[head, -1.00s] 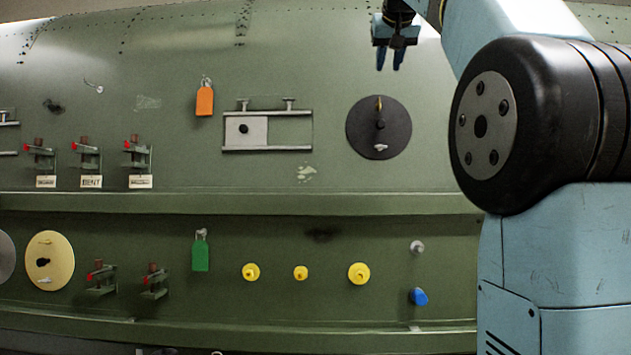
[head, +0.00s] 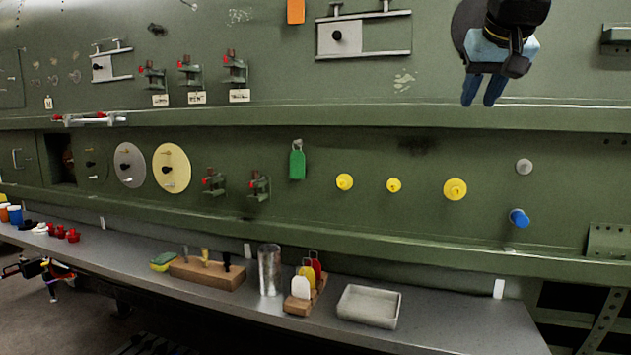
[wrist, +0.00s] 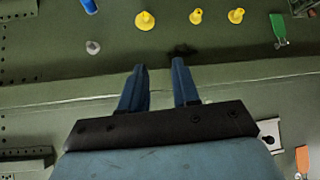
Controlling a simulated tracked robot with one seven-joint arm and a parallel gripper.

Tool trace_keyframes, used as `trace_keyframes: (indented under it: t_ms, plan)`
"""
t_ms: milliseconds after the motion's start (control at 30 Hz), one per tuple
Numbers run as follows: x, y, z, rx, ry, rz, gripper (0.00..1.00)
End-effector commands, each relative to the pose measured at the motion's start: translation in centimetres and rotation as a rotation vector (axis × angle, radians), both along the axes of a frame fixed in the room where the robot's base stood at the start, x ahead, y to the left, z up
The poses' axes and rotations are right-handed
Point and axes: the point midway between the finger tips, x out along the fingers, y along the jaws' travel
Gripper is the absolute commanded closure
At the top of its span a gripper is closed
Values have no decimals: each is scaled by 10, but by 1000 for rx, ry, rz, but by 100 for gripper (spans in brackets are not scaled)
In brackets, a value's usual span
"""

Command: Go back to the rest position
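My gripper (head: 483,92) hangs in front of the green fuselage panel (head: 330,235) at the upper right of the head view. Nothing is held between the fingers.
A ledge (head: 250,118) runs along the fuselage behind the fingers. Yellow knobs (head: 455,189), a blue knob (head: 519,217) and a green tag (head: 297,164) sit below it. A grey shelf (head: 450,325) below carries a white tray (head: 369,306), a metal cup (head: 269,270) and small blocks.

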Motion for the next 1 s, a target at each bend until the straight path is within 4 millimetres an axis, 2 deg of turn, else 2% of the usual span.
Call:
trace_keyframes:
  t_ms: [33, 300, 400, 500, 600, 700, 1000]
  plan:
    - [-11, 7, -27, 5, 29, 15, 69]
    - [-71, 34, -170, 24, 174, 80, 69]
    - [-96, 42, -220, 28, 223, 102, 69]
    - [-117, 47, -260, 32, 262, 118, 69]
    - [-131, 50, -286, 33, 287, 128, 69]
    - [-139, 52, -300, 34, 300, 133, 69]
    - [-141, 52, -304, 35, 305, 134, 69]
